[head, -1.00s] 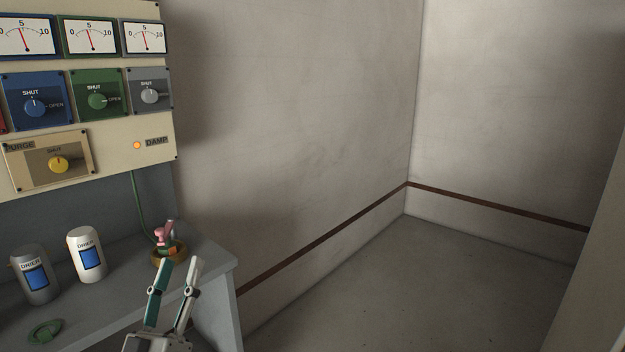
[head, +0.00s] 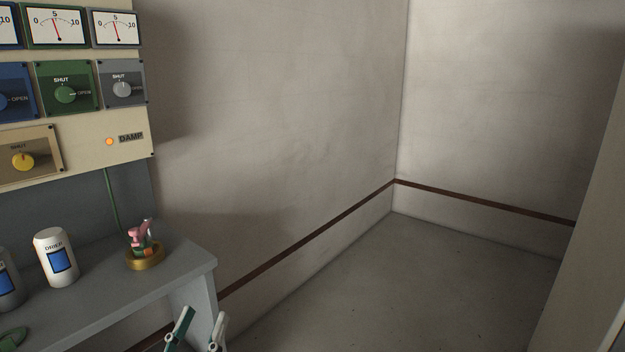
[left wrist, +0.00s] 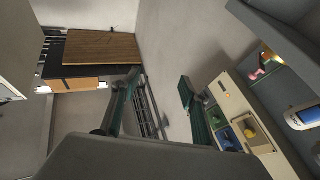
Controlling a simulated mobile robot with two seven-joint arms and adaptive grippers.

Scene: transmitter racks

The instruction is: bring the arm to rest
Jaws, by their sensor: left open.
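My left gripper (head: 198,331) shows at the bottom edge of the head view, in front of the grey bench's right end. Its two fingers stand apart with nothing between them. In the left wrist view its fingers (left wrist: 155,95) are also spread and empty. The rest of the left arm is out of the head view. My right gripper is not seen.
The grey bench (head: 190,268) holds a white drier can (head: 56,258), a darker can (head: 8,285) and a brass-coloured base (head: 145,261) with a pink-and-green fitting (head: 140,236). The cream panel (head: 90,150) has an orange lamp lit. The floor (head: 400,290) to the right is clear.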

